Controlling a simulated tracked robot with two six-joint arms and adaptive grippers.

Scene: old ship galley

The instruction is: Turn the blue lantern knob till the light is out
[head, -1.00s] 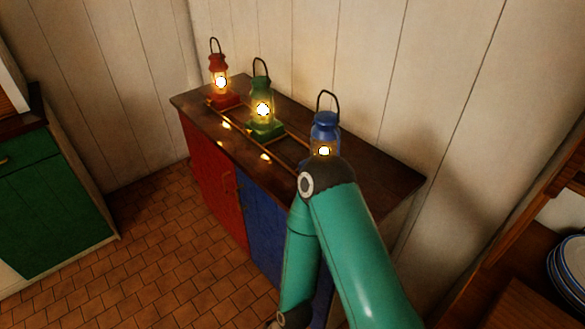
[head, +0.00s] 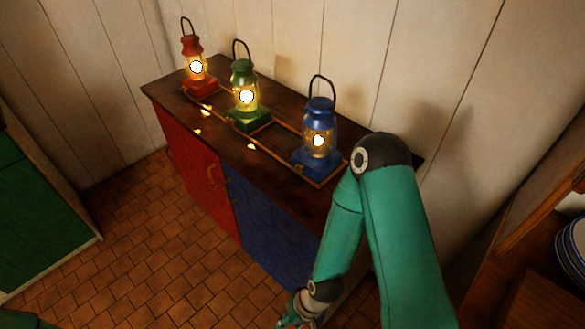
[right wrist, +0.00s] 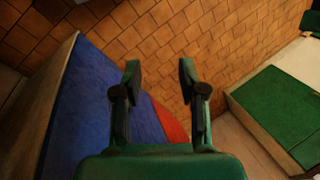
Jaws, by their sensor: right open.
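The blue lantern (head: 317,165) stands upright at the near right end of the dark cabinet top, and its light is lit. A small pale spot shows on the front of its base; I cannot tell whether this is the knob. My right gripper (right wrist: 159,80) is open and empty in the right wrist view, in front of the blue cabinet door and over the floor. In the head view the right gripper (head: 293,319) is only partly seen at the bottom edge, below the cabinet top and apart from the lantern. My left gripper is not in view.
A lit green lantern (head: 249,120) and a lit red lantern (head: 200,84) stand farther left in the same wooden rack (head: 272,131). The cabinet has a red door (head: 195,175) and a blue door (head: 270,230). Green cupboards stand left; the tiled floor (head: 150,240) between is clear.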

